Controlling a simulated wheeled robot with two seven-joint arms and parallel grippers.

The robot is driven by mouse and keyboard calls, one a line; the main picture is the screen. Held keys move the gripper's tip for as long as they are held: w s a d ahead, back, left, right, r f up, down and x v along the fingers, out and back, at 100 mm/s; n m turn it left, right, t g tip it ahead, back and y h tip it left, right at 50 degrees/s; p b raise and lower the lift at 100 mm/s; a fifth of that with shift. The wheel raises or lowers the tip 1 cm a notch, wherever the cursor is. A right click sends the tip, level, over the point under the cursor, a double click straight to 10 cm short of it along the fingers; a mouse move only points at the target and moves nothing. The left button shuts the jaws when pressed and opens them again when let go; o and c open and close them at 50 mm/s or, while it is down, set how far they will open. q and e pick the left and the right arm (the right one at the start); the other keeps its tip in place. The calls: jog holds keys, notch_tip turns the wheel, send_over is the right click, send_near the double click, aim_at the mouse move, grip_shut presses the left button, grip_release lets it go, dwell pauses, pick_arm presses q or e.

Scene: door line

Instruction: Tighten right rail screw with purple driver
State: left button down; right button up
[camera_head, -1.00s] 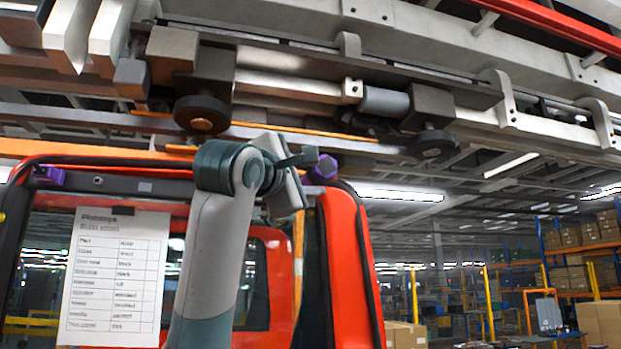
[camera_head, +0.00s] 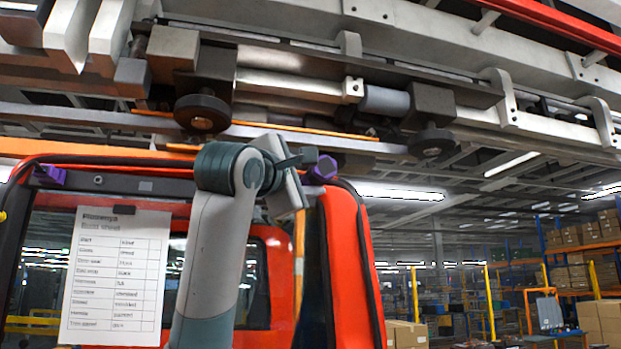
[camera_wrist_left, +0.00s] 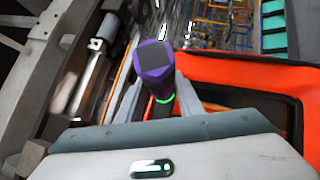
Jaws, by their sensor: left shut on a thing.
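The purple driver (camera_wrist_left: 152,62) shows in the left wrist view as a thick handle with a dark grey hexagonal end and a glowing green ring. My left gripper (camera_wrist_left: 160,103) is shut on it, one pale finger on each side. In the head view my left gripper (camera_head: 296,180) is at the top right corner of the red door, with the purple driver handle (camera_head: 323,168) just beside it. The driver's tip and the right rail screw are hidden. My right gripper is in neither view.
The red door (camera_head: 345,255) with a paper sheet (camera_head: 115,275) hangs below a grey overhead rail with dark rollers (camera_head: 202,112). A purple piece (camera_head: 48,176) sits at the door's top left corner.

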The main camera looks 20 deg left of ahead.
aim_at(317, 169)
pick_arm(q)
jog(key=shift+s, duration=0.15)
dwell(0.3)
jog(key=shift+s+d+f+b, duration=0.1)
jog(key=shift+s+d+b, duration=0.2)
jog(key=shift+s+b, duration=0.25)
jog(key=shift+s+d+b, duration=0.6)
jog(key=shift+s, duration=0.1)
jog(key=shift+s+d+b, duration=0.65)
jog(key=shift+s+b, duration=0.1)
jog(key=shift+s, duration=0.2)
jog(key=shift+s+d, duration=0.4)
jog(key=shift+s, duration=0.15)
jog(key=shift+w+a, duration=0.1)
